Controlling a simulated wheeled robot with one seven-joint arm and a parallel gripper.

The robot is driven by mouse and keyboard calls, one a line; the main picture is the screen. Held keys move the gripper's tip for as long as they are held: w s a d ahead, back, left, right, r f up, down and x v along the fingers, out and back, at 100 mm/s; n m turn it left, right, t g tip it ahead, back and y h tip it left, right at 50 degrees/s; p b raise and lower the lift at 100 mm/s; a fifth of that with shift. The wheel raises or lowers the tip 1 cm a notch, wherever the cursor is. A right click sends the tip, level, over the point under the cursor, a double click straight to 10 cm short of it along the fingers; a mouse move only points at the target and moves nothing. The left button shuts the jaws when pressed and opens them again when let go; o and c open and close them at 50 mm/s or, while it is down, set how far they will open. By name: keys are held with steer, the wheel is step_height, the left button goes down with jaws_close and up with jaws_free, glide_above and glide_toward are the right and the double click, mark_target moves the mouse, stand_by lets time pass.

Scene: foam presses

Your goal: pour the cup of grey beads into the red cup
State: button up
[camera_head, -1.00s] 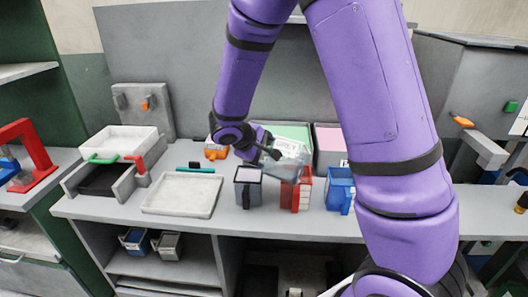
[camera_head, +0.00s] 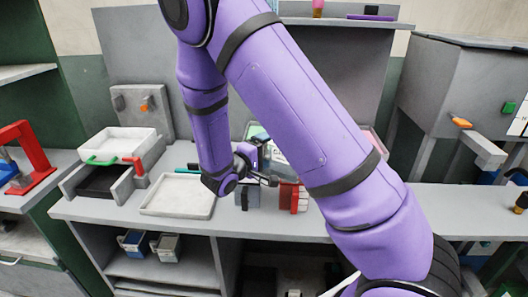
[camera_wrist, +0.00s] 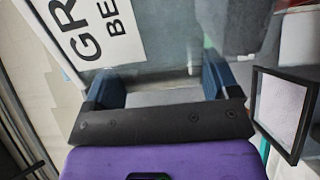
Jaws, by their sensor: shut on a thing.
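My gripper (camera_head: 272,180) is shut on a clear-walled container, its label (camera_wrist: 88,35) partly readable as "GR" and "BE" in the wrist view. The two dark fingers (camera_wrist: 160,84) show there against its wall. In the head view the container is mostly hidden by my arm; I cannot make out its contents or its exact tilt. The red cup (camera_head: 293,198) stands on the bench just right of and below my gripper, partly covered by my arm.
A shallow white tray (camera_head: 178,208) lies on the bench to the left, with a teal bar behind it. A press with a white tray (camera_head: 122,143) and green and red handles stands further left. A dark-rimmed square container (camera_wrist: 283,112) with pale contents is right in the wrist view.

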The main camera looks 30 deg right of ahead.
steer(key=shift+r, duration=0.1)
step_height(320, 180, up, 3)
steer(key=shift+f, duration=0.1)
stand_by(0.5)
steer(key=shift+a+f, duration=0.1)
stand_by(0.7)
